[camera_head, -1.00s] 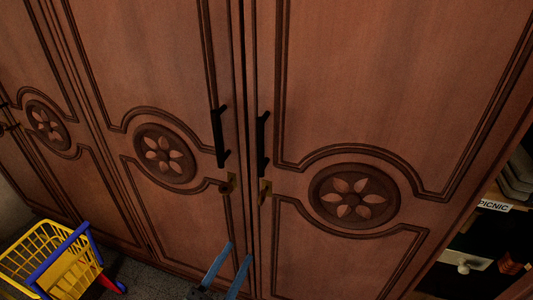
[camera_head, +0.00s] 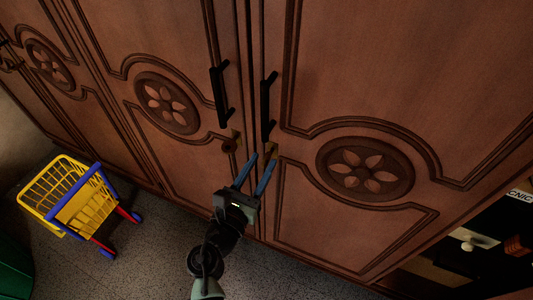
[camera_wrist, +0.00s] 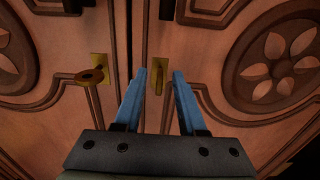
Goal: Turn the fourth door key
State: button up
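The fourth door (camera_head: 400,90) is the rightmost wardrobe door, brown wood with a carved flower medallion, and it looks closed. Its brass lock plate (camera_wrist: 163,68) and narrow, upright key (camera_wrist: 158,86) show in the wrist view, the key seen nearly edge-on. My gripper (camera_head: 262,157) has two blue fingers spread apart, and it also shows in the wrist view (camera_wrist: 160,74). The key appears between the fingertips in that view, with gaps on both sides. I cannot tell whether the fingertips reach past the key. In the head view the fingers partly hide this lock.
The neighbouring door has its own key (camera_wrist: 89,76), turned sideways, left of my fingers. Black handles (camera_head: 219,96) and (camera_head: 268,105) stand out above the locks. A yellow toy cart (camera_head: 80,200) stands on the floor at left. Open shelves are at lower right.

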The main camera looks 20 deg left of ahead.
aim_at(264, 161)
jog(key=shift+w+d, duration=0.1)
jog(key=shift+w, duration=1.55)
grip_shut()
